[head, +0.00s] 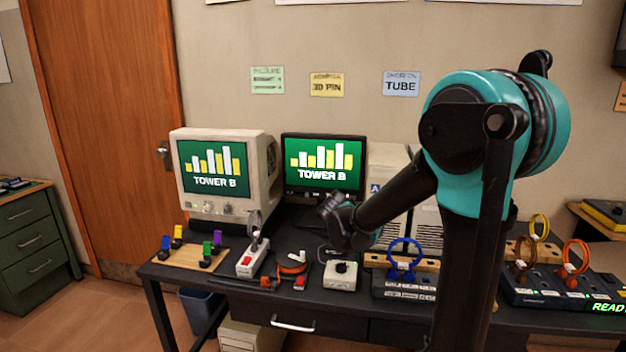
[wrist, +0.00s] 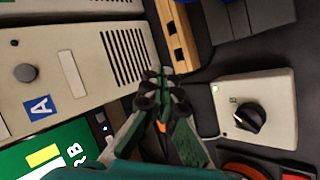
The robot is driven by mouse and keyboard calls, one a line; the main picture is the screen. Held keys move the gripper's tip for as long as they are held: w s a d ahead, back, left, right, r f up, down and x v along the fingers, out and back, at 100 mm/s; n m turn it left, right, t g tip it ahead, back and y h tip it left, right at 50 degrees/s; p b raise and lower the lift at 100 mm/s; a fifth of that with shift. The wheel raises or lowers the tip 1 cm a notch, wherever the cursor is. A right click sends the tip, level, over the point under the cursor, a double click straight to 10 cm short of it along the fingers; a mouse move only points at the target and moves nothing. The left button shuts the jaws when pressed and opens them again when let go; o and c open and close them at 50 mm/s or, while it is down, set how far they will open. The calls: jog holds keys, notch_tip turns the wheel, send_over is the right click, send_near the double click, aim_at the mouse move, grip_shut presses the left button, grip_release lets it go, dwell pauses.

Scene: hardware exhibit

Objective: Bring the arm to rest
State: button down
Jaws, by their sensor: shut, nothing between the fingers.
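My gripper (wrist: 163,78) is shut and empty in the wrist view, its fingertips together. In the head view my gripper (head: 338,217) hangs above the dark desk (head: 318,300), in front of the black monitor. My teal and black arm is bent and reaches in from the right. A white box with a black knob (head: 342,275) sits on the desk below the gripper. In the wrist view that knob box (wrist: 280,85) lies to the right of the fingers, apart from them.
A beige monitor (head: 212,188) and a black monitor (head: 322,140) both read "TOWER B". A wooden peg board (head: 175,262), a switch strip (head: 250,262) and a blue ring (head: 404,258) stand along the desk. Pale towers (head: 387,160) stand behind my arm. Units with coloured loops (head: 575,258) fill the right.

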jog(key=s+f+m+y, duration=0.1)
jog(key=s, duration=0.1)
jog(key=s+d+m+y, duration=0.1)
jog(key=s, duration=0.2)
jog(key=s+d+f+m+y, duration=0.1)
jog(key=s, duration=0.1)
jog(key=shift+s+d+f+m+g, duration=0.15)
jog(key=shift+f+m+g, duration=0.15)
jog(key=shift+f+m, duration=0.1)
jog(key=s+f+m+g+y, duration=0.1)
jog(key=s+f, duration=0.3)
jog(key=s, duration=0.5)
jog(key=s+f+m+g+y, duration=0.1)
jog(key=s+f+m+y, duration=0.1)
jog(key=s, duration=0.7)
notch_tip(320, 180, down, 2)
jog(key=shift+s+a+f+m, duration=0.2)
jog(key=shift+s+a+m, duration=0.15)
jog(key=shift+m, duration=0.25)
dwell(4.4)
